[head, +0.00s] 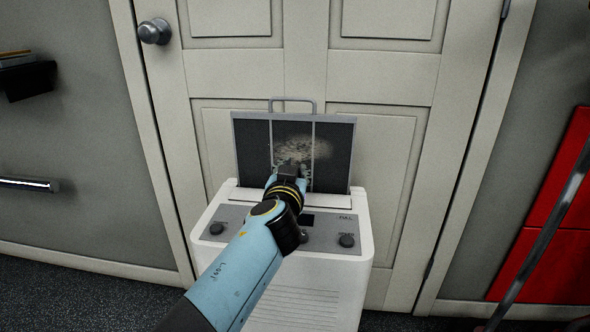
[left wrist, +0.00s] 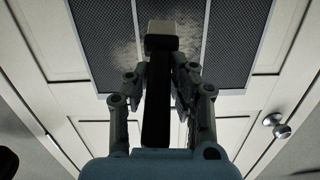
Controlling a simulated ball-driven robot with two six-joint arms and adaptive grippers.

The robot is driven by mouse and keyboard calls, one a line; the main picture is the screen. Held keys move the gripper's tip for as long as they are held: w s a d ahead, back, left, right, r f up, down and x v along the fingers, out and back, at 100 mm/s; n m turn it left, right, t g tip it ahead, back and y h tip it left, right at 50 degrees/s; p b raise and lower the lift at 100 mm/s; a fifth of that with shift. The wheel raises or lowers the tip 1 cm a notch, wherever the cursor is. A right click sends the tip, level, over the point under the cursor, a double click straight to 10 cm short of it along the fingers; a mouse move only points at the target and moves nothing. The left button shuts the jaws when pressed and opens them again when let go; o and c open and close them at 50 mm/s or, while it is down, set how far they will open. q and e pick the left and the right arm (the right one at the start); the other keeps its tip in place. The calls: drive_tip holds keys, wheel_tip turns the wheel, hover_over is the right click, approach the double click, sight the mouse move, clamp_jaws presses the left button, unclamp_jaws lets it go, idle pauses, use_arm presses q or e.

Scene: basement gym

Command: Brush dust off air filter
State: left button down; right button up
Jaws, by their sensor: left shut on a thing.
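The air filter (head: 336,150) stands upright out of the top of a white air purifier (head: 313,290), with dark mesh, a grey frame and a handle on top. A pale dust patch (head: 302,147) lies on its middle and right-middle mesh; the right panel looks mostly dark. My left gripper (head: 290,173) is in front of the filter's lower middle. In the left wrist view it is shut on a brush (left wrist: 157,105) with a dark handle and a pale block-like head, which points toward the filter mesh (left wrist: 238,42). Whether the head touches the mesh I cannot tell. My right gripper is not in view.
A closed panelled door (head: 385,65) with a round knob (head: 154,31) stands behind the purifier. The purifier's front panel has knobs (head: 346,240). A red cabinet (head: 555,245) is at the right, and a dark shelf (head: 28,80) at the left. Dark floor is bare at lower left.

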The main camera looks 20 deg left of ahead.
use_arm(q)
drive_tip(key=s+a, duration=0.3)
drive_tip(key=a, duration=1.1)
drive_tip(key=shift+s+a+f, duration=0.15)
drive_tip(key=shift+s+f, duration=0.05)
drive_tip(key=shift+s, duration=0.2)
idle(0.9)
